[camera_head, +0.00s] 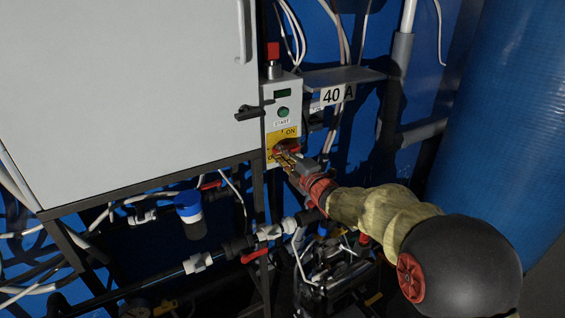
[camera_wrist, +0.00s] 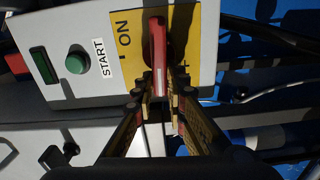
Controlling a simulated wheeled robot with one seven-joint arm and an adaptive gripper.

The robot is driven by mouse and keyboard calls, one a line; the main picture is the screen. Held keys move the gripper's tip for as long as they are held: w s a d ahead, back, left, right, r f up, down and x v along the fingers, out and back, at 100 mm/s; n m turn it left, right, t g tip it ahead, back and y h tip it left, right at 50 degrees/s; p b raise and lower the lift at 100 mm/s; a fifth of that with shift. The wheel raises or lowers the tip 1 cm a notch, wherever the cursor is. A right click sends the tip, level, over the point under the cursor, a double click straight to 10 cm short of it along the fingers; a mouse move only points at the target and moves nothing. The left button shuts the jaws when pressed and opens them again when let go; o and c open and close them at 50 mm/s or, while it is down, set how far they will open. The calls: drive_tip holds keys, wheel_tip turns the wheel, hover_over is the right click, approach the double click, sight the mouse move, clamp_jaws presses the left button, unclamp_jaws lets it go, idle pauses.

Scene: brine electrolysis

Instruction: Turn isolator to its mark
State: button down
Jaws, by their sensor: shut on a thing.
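The isolator is a red handle (camera_wrist: 157,45) on a yellow plate (camera_wrist: 127,40) at the lower end of a grey control box. In the head view the red handle (camera_head: 287,146) is largely covered by my gripper (camera_head: 284,155). In the wrist view my gripper (camera_wrist: 158,102) is shut on the near part of the handle, fingers on both sides. The handle lies upright in the wrist picture, across the box's length. The ON label (camera_wrist: 124,54) is left of the handle. The lettering to its right is mostly hidden by the handle and fingers.
The control box (camera_head: 281,100) carries a green START button (camera_head: 283,112) and a red button (camera_head: 273,50) on top. A white cabinet (camera_head: 130,90) stands left, a 40 A sign (camera_head: 338,95) right. A blue tank (camera_head: 505,120) is far right. Pipes and valves crowd below.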

drive_tip(key=shift+f+n+b, duration=0.2)
drive_tip(key=shift+n+b, duration=0.2)
drive_tip(key=shift+b, duration=0.1)
drive_tip(key=c, duration=1.8)
unclamp_jaws()
drive_tip(key=v, duration=1.2)
